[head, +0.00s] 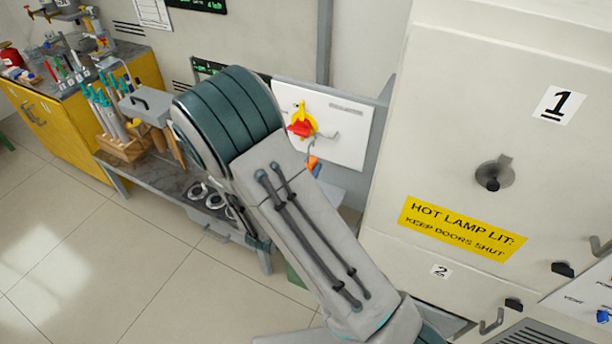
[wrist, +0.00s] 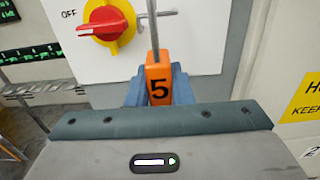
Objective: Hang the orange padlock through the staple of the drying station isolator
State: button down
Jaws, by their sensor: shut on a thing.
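The orange padlock (wrist: 158,86), marked 5, is upright between the blue fingers of my gripper (wrist: 158,74) in the wrist view. Its long grey shackle (wrist: 153,35) points up. A little of the padlock's orange also shows in the head view (head: 313,163), beyond my arm. The isolator is a white panel (head: 350,143) with a yellow disc and a red handle (head: 300,129); in the wrist view the handle (wrist: 102,25) points toward OFF. The grey staple (head: 329,136) sticks out right of the handle. In the wrist view the shackle overlaps the staple (wrist: 166,13); I cannot tell whether it passes through.
A pale cabinet (head: 481,120) with a yellow warning label stands close on the right. A grey bench (head: 160,176) with tools and metal rings is at the left, past my arm. A yellow cabinet (head: 75,119) stands farther left. The floor at the lower left is clear.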

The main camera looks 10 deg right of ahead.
aim_at(327, 150)
jog(key=shift+b+x, duration=0.5)
jog(key=shift+x, duration=3.2)
jog(key=shift+f+b, duration=0.85)
jog(key=shift+f, duration=0.15)
jog(key=c, duration=1.2)
grip_release()
